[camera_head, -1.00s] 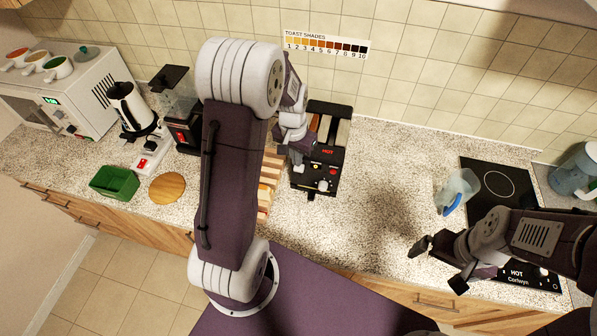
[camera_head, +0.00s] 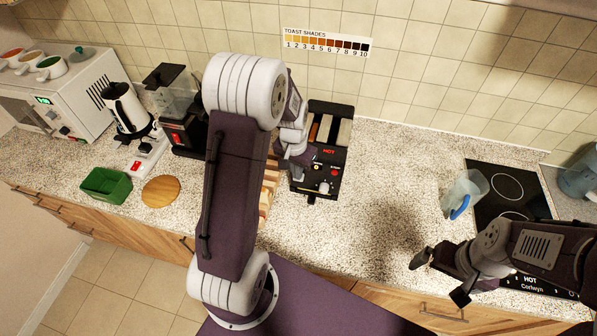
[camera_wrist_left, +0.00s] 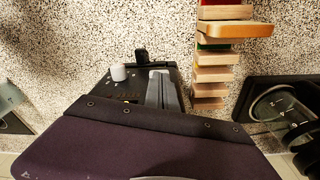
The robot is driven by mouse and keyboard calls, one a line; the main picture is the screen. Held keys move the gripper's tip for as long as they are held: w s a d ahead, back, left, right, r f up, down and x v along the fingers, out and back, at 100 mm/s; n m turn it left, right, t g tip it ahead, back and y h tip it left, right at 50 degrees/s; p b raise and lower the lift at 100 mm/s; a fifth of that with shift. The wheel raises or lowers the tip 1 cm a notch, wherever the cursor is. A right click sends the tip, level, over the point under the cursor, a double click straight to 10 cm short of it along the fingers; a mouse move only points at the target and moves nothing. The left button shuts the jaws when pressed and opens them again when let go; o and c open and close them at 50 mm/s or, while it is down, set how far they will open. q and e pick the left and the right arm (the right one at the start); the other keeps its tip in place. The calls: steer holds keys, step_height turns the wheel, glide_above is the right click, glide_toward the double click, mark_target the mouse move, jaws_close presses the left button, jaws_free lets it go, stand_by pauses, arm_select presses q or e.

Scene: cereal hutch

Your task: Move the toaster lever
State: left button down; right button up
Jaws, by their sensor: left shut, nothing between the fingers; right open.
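The black toaster (camera_head: 341,158) stands on the counter near the back wall, with two long slots and red-lit markings on top. Its small black lever (camera_head: 311,198) sticks out at the front edge; it also shows in the left wrist view (camera_wrist_left: 141,55), beside a pale knob (camera_wrist_left: 118,72). My left gripper (camera_head: 302,164) is shut and empty over the toaster's left front part. In the left wrist view its fingers (camera_wrist_left: 160,84) overlap the toaster, short of the lever. Contact is unclear. My right gripper (camera_head: 441,277) is open and empty at the counter's front right.
The counter right of the toaster is clear.

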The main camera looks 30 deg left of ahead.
arm_select(q)
steer(key=shift+f, duration=0.65)
steer(key=shift+r, duration=0.25)
steer(key=shift+s+a+r+p, duration=0.15)
steer(key=shift+s+r, duration=0.1)
steer(key=shift+s, duration=0.55)
steer(key=shift+s+d+r+p, duration=0.15)
steer(key=shift+s+r, duration=0.1)
steer(key=shift+s, duration=0.55)
arm_select(e)
steer(key=shift+s, duration=0.1)
arm_select(q)
steer(key=shift+a, duration=0.1)
step_height(320, 180, up, 9)
steer(key=shift+s+b, duration=0.4)
steer(key=shift+b, duration=0.05)
arm_select(e)
steer(key=shift+f, duration=0.5)
